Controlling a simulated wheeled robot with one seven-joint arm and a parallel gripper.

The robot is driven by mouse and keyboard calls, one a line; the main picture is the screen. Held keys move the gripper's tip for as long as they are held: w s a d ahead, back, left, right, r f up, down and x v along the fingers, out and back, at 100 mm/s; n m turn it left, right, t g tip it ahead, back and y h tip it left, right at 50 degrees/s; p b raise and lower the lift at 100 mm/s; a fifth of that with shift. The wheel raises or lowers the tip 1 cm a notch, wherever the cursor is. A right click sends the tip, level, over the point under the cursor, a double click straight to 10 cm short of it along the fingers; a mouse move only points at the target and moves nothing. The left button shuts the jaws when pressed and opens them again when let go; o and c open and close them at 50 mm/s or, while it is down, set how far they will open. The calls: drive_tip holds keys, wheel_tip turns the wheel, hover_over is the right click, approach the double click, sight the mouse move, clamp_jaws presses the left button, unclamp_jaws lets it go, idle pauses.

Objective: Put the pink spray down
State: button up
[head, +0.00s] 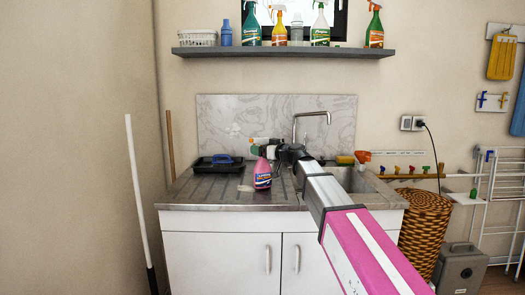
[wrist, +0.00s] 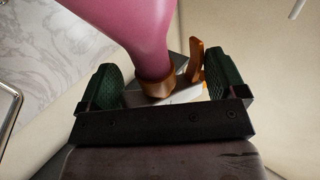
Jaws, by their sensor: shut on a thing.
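The pink spray (head: 262,175) is upright over the ribbed drainboard, left of the sink, in the head view. Its base appears at the drainboard surface; I cannot tell whether it touches. My gripper (head: 267,149) is around its top and hides much of the spray head. In the wrist view the pink body (wrist: 135,25) narrows to a brown-orange collar and trigger between the green finger pads of my gripper (wrist: 163,80). My gripper is shut on the pink spray.
A black tray with a blue brush (head: 220,162) lies behind left on the counter (head: 205,188). The faucet (head: 312,117) rises behind my arm. A yellow sponge (head: 345,160) and an orange spray head (head: 362,157) are at the right. The shelf (head: 285,53) above holds several bottles.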

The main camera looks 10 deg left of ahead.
drive_tip(key=shift+f, duration=0.2)
drive_tip(key=o, duration=1.4)
drive_tip(key=shift+f, duration=0.1)
drive_tip(key=v, duration=1.2)
